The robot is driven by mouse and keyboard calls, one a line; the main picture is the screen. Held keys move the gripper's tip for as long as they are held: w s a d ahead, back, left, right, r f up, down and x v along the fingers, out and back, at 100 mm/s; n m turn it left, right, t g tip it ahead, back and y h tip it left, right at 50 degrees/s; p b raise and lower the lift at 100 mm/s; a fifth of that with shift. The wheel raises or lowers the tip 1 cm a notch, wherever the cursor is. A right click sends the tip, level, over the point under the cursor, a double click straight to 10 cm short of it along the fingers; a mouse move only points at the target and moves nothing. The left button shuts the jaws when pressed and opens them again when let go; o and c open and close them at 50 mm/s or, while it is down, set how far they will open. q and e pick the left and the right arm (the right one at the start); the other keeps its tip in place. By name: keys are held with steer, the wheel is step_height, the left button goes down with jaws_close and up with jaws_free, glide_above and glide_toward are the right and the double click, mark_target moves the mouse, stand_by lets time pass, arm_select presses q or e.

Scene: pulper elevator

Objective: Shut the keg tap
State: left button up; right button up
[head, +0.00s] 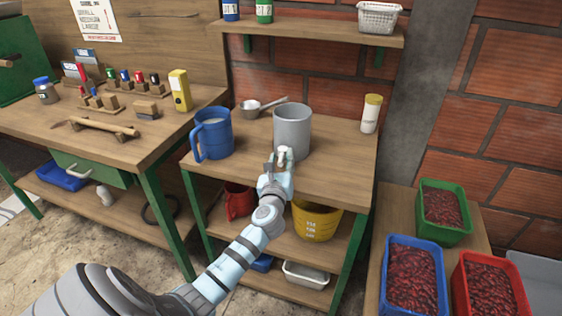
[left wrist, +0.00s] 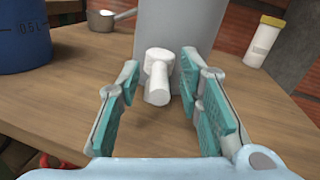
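The grey keg (head: 292,125) stands upright on the middle wooden table; its lower wall shows in the left wrist view (left wrist: 180,30). Its white tap (left wrist: 157,68) sticks out from the front, low on the wall, with a rounded stub toward me. I cannot tell whether the tap is open or shut. My left gripper (head: 276,170) is in front of the keg, at the tap. In the left wrist view its teal-padded fingers are spread, one side left of the tap and one right, with gaps to it. My right gripper is not in view.
A blue jug (head: 212,135) stands left of the keg, with a metal scoop (head: 262,106) behind. A yellow bucket (head: 316,222) sits on the shelf below. Berry-filled crates (head: 441,238) stand at the right.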

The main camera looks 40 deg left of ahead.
arm_select(q)
jaws_close()
